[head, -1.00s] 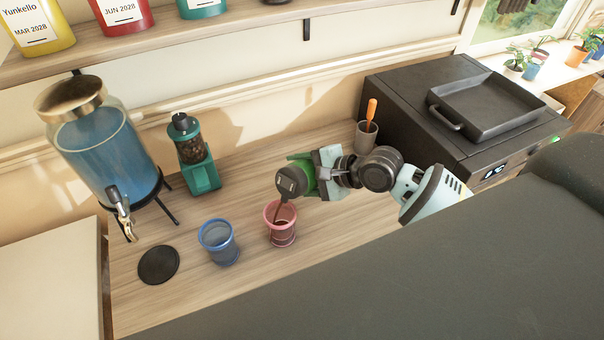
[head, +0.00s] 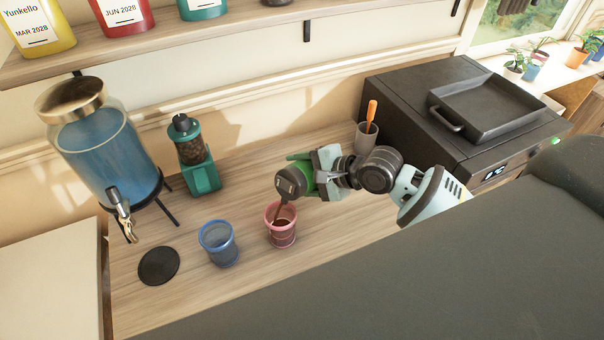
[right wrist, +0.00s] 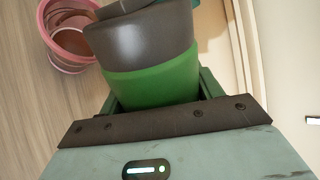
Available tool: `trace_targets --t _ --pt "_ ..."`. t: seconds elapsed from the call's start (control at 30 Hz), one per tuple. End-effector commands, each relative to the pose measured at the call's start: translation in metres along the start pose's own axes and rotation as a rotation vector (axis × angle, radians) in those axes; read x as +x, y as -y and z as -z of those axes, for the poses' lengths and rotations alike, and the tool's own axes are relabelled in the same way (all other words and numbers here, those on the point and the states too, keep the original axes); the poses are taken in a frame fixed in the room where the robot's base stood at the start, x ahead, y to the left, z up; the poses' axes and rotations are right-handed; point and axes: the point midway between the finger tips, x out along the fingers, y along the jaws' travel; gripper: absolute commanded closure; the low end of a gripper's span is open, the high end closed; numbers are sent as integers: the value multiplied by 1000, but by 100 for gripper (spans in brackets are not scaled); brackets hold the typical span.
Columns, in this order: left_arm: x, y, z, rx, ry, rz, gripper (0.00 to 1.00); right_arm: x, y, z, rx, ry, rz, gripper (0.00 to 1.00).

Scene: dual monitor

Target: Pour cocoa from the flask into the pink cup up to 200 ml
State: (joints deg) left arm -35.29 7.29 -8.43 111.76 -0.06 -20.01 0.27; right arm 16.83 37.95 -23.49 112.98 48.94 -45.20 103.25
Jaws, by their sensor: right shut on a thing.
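The pink cup (head: 281,232) stands upright on the wooden counter in the head view, with brown cocoa (head: 281,218) inside. It also shows at the upper left of the right wrist view (right wrist: 68,45). My right gripper (head: 318,174) is shut on the flask (head: 290,182), which has a green body and a dark grey top. The flask is tilted with its mouth to the left above the cup, and a thin brown stream falls from it into the cup. In the right wrist view the flask (right wrist: 150,75) sits between the jaws. The left gripper is not in view.
A blue cup (head: 219,243) and a black round coaster (head: 158,266) lie left of the pink cup. A drink dispenser (head: 107,150) and a teal grinder (head: 195,158) stand behind. A grey holder (head: 365,137) and a black machine (head: 445,115) are at the right.

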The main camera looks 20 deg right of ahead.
Motion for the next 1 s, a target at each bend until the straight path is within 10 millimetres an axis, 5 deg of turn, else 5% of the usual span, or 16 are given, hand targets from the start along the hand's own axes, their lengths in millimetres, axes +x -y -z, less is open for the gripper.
trace_targets --t 1.0 --pt "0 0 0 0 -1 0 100 0 2 -1 4 7 6 82"
